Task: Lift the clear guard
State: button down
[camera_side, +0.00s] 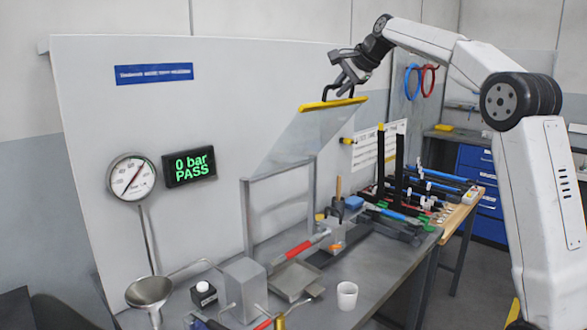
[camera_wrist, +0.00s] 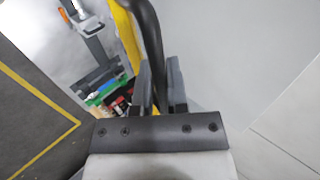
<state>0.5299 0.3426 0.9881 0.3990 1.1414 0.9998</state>
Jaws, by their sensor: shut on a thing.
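The clear guard (camera_side: 300,140) is a see-through panel with a yellow top edge and a black handle (camera_side: 338,91). It stands tilted up above the metal frame on the bench. My gripper (camera_side: 345,86) is shut on the handle at the guard's top edge. In the wrist view the black handle (camera_wrist: 148,45) runs between the fingers of my gripper (camera_wrist: 160,90), next to the yellow edge (camera_wrist: 126,35).
A gauge (camera_side: 132,176) and a display (camera_side: 189,168) reading "0 bar PASS" are on the back panel. The bench (camera_side: 385,270) holds a funnel (camera_side: 150,290), a grey block (camera_side: 244,288), a red-handled tool (camera_side: 303,245) and a white cup (camera_side: 347,295). Tools crowd the right side.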

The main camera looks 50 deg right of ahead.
jog(key=shift+w+r, duration=0.7)
jog(key=shift+w, duration=0.25)
grip_release()
